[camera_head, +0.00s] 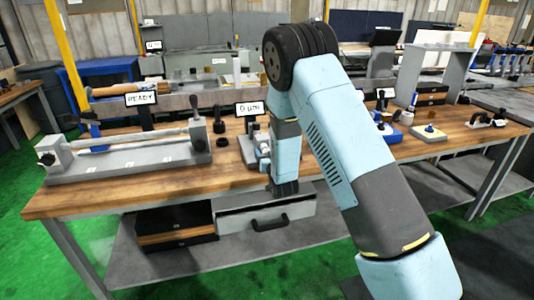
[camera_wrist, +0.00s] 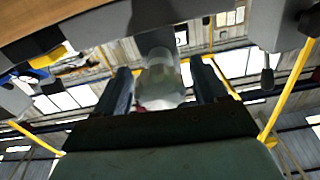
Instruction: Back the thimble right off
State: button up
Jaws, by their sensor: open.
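The measuring stand (camera_head: 250,150) with a small display reading about 0 µm (camera_head: 250,108) is on the bench, just left of my forearm. In the wrist view my gripper (camera_wrist: 161,66) is open, with one dark finger on each side. A pale, rounded cylinder (camera_wrist: 157,78), which looks like the thimble, shows between the fingers with a grey block behind it. It is blurred, and I cannot tell whether either finger touches it.
A grey bench fixture (camera_head: 130,160) with a long bar stands at left, by a READY sign (camera_head: 141,98). Small dark parts (camera_head: 220,140) sit between it and the stand. The wooden bench top (camera_head: 100,197) has a clear front strip. A drawer (camera_head: 268,215) hangs below.

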jog(key=shift+w+a, duration=0.1)
jog(key=shift+w, duration=0.2)
jog(key=c, duration=1)
jog(key=shift+c, duration=0.2)
